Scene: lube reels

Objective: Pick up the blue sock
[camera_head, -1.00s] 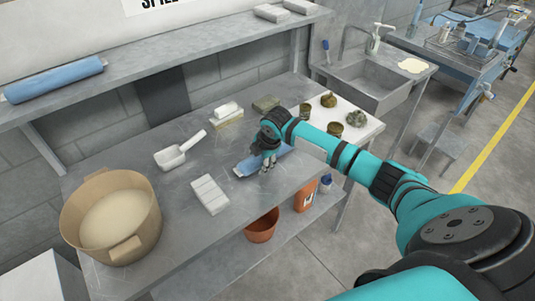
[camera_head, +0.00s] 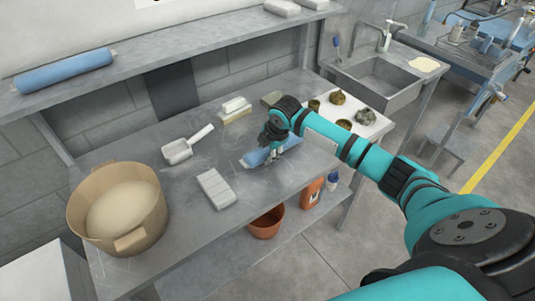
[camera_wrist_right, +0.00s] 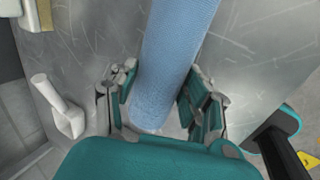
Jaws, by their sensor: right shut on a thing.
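The blue sock (camera_head: 255,158) is a long light-blue roll on the grey metal workbench, with part of it hidden behind my right gripper in the head view. My right gripper (camera_head: 273,152) is low over the bench with its fingers on either side of the sock. In the right wrist view the sock (camera_wrist_right: 175,50) runs between the two fingers of the gripper (camera_wrist_right: 160,90), its near end close to the palm. The gripper is shut on it. I see no clear gap between sock and bench. My left gripper is not in view.
Another blue roll (camera_head: 65,72) lies on the upper shelf. A tan tub (camera_head: 150,235), white scoop (camera_head: 188,146), pale block (camera_head: 216,188) and brush (camera_head: 236,110) stand on the bench. Small pots and lumps sit on a white board (camera_head: 375,127) at right, before the sink (camera_head: 385,85).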

